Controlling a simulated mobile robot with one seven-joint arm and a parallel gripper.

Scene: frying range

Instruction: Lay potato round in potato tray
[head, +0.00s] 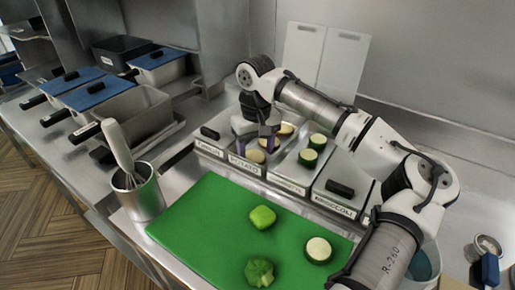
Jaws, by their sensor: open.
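The potato tray (241,165) is the second of the labelled trays in a row behind the cutting board, in the head view. Several pale yellow potato rounds lie in it, one potato round (255,156) near its front and another (285,128) farther back. My gripper (256,149) is open and points down into this tray, with its fingers on either side of the front round. Whether the fingers touch the round I cannot tell. My gripper and wrist hide part of the tray.
A green cutting board (200,215) holds green vegetable pieces and a zucchini round (319,250). A steel cup (141,197) with a utensil stands left of the board.

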